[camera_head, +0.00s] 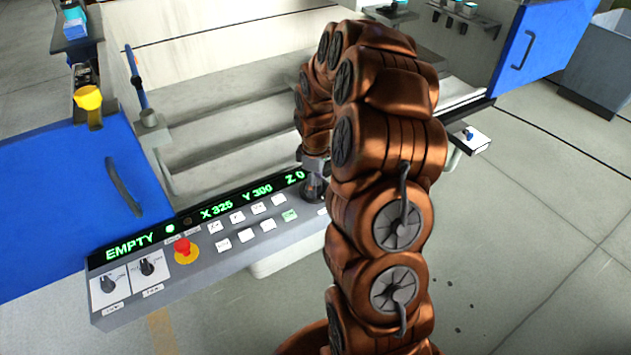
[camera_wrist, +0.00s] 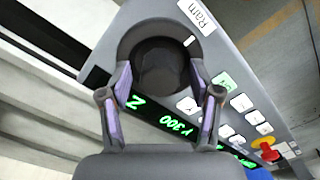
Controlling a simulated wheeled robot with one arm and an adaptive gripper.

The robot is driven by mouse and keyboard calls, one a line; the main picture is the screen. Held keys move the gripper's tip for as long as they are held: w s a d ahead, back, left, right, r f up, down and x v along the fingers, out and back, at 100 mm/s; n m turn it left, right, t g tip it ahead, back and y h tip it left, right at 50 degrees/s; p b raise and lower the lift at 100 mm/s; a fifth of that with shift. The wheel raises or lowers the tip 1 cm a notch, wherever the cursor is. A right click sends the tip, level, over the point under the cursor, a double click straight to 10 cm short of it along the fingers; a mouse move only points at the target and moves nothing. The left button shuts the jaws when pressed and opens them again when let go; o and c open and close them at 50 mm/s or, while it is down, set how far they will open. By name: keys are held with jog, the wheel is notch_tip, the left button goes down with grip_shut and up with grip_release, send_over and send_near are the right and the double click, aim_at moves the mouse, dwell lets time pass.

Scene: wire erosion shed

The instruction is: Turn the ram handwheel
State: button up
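The ram handwheel (camera_wrist: 165,50) is a dark round knob on the grey control panel, beside a white label reading "Ram" (camera_wrist: 197,16). In the head view the handwheel (camera_head: 313,191) shows at the right end of the panel, partly hidden by my arm. My gripper (camera_wrist: 160,75) is over it, with its two fingers spread apart on either side of the knob's near part. I cannot tell whether the fingertips touch it. In the head view my gripper (camera_head: 314,168) points down at the handwheel.
The panel has a green display (camera_head: 205,212) reading "EMPTY X 325 Y 300 Z 0", several white buttons (camera_head: 258,208), a red emergency stop (camera_head: 184,248) and two dark rotary switches (camera_head: 107,284). Blue doors (camera_head: 60,195) flank the machine.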

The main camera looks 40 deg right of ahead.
jog(key=c, duration=1.1)
